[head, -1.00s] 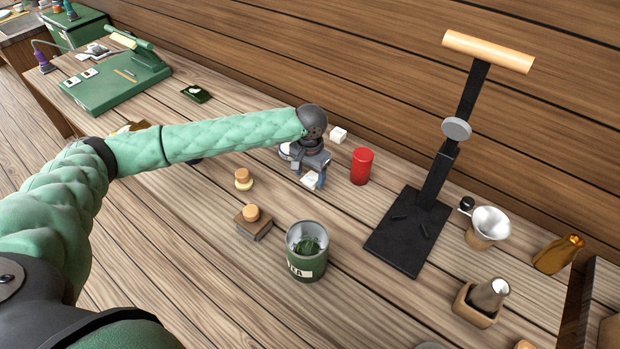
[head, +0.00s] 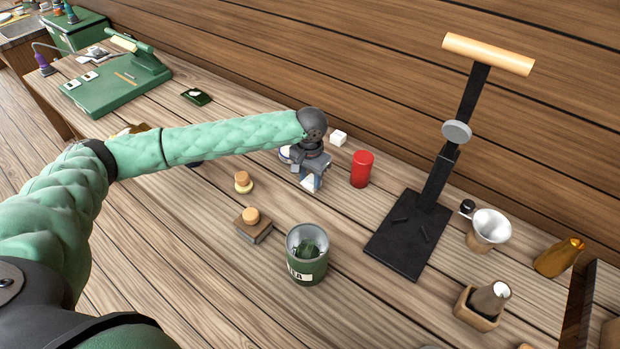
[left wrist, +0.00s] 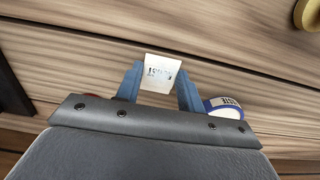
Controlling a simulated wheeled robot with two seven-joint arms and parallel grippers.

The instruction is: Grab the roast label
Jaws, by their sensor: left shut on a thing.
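The roast label is a small white card with dark print, and it shows best in the left wrist view (left wrist: 161,74). In the head view the label (head: 308,184) is a white patch below the fingers. My left gripper (head: 311,180) is shut on it, with a blue finger on each side of the card in the left wrist view (left wrist: 160,88). Whether the card touches the bench is hard to tell. My right gripper is not in view.
A red cylinder (head: 362,169) stands just right of the gripper, and a white block (head: 338,138) lies behind. A green tin (head: 306,268) stands in front. Stamps with wooden knobs (head: 243,181) are to the left. A black press stand (head: 408,232) is at right.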

